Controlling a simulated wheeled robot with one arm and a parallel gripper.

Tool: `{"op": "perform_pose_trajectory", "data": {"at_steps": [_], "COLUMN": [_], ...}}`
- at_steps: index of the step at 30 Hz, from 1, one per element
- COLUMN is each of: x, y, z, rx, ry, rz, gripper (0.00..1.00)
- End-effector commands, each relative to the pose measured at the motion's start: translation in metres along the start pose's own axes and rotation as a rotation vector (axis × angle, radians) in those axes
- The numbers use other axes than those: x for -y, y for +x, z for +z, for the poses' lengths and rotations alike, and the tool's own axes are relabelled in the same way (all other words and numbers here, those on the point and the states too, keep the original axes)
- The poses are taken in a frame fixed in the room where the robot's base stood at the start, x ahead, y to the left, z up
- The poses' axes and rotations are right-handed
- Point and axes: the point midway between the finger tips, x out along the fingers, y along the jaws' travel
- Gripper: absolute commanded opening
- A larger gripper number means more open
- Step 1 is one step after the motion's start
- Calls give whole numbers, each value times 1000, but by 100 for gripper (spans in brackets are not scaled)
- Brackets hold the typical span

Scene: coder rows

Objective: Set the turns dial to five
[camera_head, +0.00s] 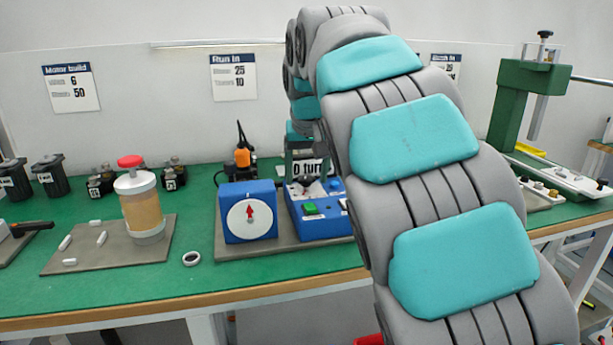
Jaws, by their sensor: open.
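A blue box (233,207) has a white round dial (250,218) on its front, and the dial's red pointer points straight up. Marks on the dial are too small to read. Right of it is a second blue box (318,226) with a green button (310,208) and small knobs on its sloped top. A sign behind it reads "0 turn", its end hidden by my arm. My arm hides that box's right side.
Both boxes stand on a grey mat (270,248) on the green bench. A jar with a red cap (140,205) and small white pieces are on a mat at left. A black ring (191,258) lies between the mats. A green press (528,90) stands at right.

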Motion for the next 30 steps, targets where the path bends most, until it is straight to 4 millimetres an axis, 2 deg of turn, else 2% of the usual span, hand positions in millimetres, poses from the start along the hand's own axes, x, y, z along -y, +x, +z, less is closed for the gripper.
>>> {"op": "perform_pose_trajectory", "data": {"at_steps": [6,14,30], "x": [0,0,0], "y": [11,12,12], "z": [0,0,0], "rx": [-2,-2,-1], "ry": [0,-1,-1], "rz": [0,0,-1], "gripper": [73,73,13]}}
